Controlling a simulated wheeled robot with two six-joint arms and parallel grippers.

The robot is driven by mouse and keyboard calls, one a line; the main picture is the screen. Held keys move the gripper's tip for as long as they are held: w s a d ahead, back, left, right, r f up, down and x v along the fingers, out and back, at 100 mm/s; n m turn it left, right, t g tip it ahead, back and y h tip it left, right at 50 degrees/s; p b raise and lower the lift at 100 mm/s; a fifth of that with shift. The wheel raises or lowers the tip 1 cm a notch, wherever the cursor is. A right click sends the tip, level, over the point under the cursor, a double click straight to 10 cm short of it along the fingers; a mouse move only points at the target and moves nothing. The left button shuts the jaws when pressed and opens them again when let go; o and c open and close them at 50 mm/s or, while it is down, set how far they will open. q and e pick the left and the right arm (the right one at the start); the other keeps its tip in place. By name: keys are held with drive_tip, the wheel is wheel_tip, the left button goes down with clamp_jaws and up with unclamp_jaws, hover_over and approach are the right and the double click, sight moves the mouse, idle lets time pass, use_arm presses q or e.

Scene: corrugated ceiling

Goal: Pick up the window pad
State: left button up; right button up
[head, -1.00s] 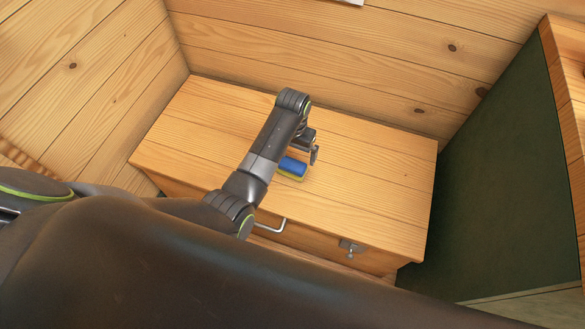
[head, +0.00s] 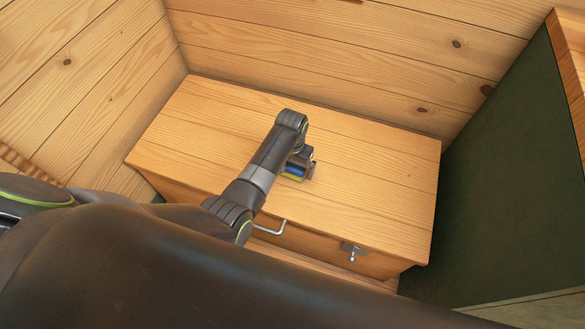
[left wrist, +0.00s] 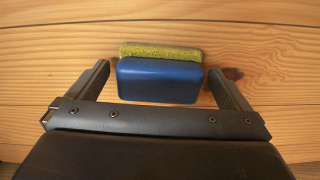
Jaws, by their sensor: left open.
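The window pad, a blue block with a yellow sponge layer, lies on the lid of the wooden chest. In the head view the pad (head: 293,177) is mostly hidden behind my left gripper (head: 304,170). In the left wrist view the pad (left wrist: 160,80) lies between the two fingers of the open left gripper (left wrist: 158,85), its yellow side away from the palm. A small gap shows beside each finger. My right gripper is not in view.
The wooden chest (head: 375,180) has a metal handle (head: 270,229) and a latch (head: 352,251) on its front. Plank walls (head: 330,60) rise behind it and at the left. A dark green panel (head: 500,180) stands at the right. The lid around the pad is clear.

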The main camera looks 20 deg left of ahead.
sight(292, 165)
use_arm(q)
drive_tip(key=shift+f, duration=0.15)
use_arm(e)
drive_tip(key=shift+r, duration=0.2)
use_arm(q)
drive_tip(key=c, duration=0.9)
drive_tip(key=shift+r+p, duration=1.8)
drive_tip(key=shift+r, duration=3.2)
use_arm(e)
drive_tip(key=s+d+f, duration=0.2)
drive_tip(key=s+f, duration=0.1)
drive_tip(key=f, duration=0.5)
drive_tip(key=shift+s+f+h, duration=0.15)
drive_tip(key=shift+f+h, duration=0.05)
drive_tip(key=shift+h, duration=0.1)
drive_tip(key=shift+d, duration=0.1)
